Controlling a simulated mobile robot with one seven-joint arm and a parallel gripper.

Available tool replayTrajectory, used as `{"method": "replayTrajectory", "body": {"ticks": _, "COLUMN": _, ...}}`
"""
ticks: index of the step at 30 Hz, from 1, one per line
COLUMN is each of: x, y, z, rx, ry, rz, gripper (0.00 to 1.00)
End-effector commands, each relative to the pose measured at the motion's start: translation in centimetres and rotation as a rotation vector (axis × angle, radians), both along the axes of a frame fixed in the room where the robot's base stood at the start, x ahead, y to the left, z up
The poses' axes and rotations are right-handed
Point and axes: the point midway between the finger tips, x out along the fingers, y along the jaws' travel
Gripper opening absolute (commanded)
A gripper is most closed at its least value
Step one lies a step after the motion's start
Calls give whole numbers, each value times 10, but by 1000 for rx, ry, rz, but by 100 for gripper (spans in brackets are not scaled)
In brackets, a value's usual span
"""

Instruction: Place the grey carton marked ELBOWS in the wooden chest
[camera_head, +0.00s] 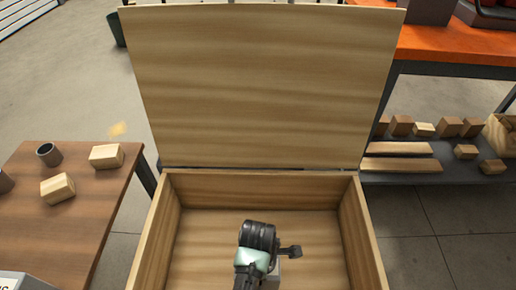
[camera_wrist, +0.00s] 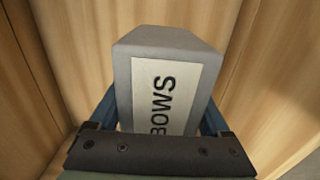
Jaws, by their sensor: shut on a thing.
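The wooden chest (camera_head: 262,188) stands open in the head view, its lid (camera_head: 260,85) raised at the back. My gripper (camera_wrist: 158,108) is shut on the grey carton (camera_wrist: 128,75), one blue-grey finger on each side. The carton's white label faces the wrist camera and reads "BOWS", with the rest hidden by the gripper. In the head view my wrist is over the chest's open inside, and only a small grey bit of the carton shows beside it. Wooden walls surround the carton in the wrist view. I cannot tell whether the carton touches the chest floor.
A brown table (camera_head: 85,205) at the left holds wooden blocks (camera_head: 107,156) and a dark cup (camera_head: 48,154). At the right, an orange-topped bench (camera_head: 450,45) has a lower shelf with several wooden pieces (camera_head: 400,149). The chest floor around my wrist looks clear.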

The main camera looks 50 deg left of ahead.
Motion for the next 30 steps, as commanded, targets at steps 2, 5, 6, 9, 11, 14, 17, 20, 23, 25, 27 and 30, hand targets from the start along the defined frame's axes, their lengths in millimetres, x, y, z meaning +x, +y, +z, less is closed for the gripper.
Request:
{"method": "replayTrajectory", "body": {"ticks": 2, "x": 0, "y": 0, "z": -22, "rx": -1, "ry": 1, "rz": 3, "gripper": 0}}
{"method": "replayTrajectory", "body": {"ticks": 5, "x": 0, "y": 0, "z": -39, "rx": 0, "ry": 0, "rz": 1, "gripper": 0}}
{"method": "replayTrajectory", "body": {"ticks": 6, "x": 0, "y": 0, "z": -44, "rx": -1, "ry": 1, "rz": 1, "gripper": 0}}
{"method": "replayTrajectory", "body": {"ticks": 9, "x": 0, "y": 0, "z": -50, "rx": 1, "ry": -1, "rz": 0, "gripper": 0}}
{"method": "replayTrajectory", "body": {"ticks": 11, "x": 0, "y": 0, "z": -53, "rx": 1, "ry": -1, "rz": 0, "gripper": 0}}
{"method": "replayTrajectory", "body": {"ticks": 14, "x": 0, "y": 0, "z": -64, "rx": -1, "ry": 1, "rz": 0, "gripper": 0}}
{"method": "replayTrajectory", "body": {"ticks": 17, "x": 0, "y": 0, "z": -80, "rx": 0, "ry": 0, "rz": 0, "gripper": 0}}
{"method": "replayTrajectory", "body": {"ticks": 20, "x": 0, "y": 0, "z": -89, "rx": 0, "ry": 0, "rz": -1, "gripper": 0}}
{"method": "replayTrajectory", "body": {"ticks": 23, "x": 0, "y": 0, "z": -87, "rx": 2, "ry": -1, "rz": -1, "gripper": 0}}
{"method": "replayTrajectory", "body": {"ticks": 25, "x": 0, "y": 0, "z": -87, "rx": 1, "ry": -1, "rz": -1, "gripper": 0}}
{"method": "replayTrajectory", "body": {"ticks": 27, "x": 0, "y": 0, "z": -87, "rx": 1, "ry": -1, "rz": -1, "gripper": 0}}
{"method": "replayTrajectory", "body": {"ticks": 30, "x": 0, "y": 0, "z": -90, "rx": 1, "ry": -1, "rz": -2, "gripper": 0}}
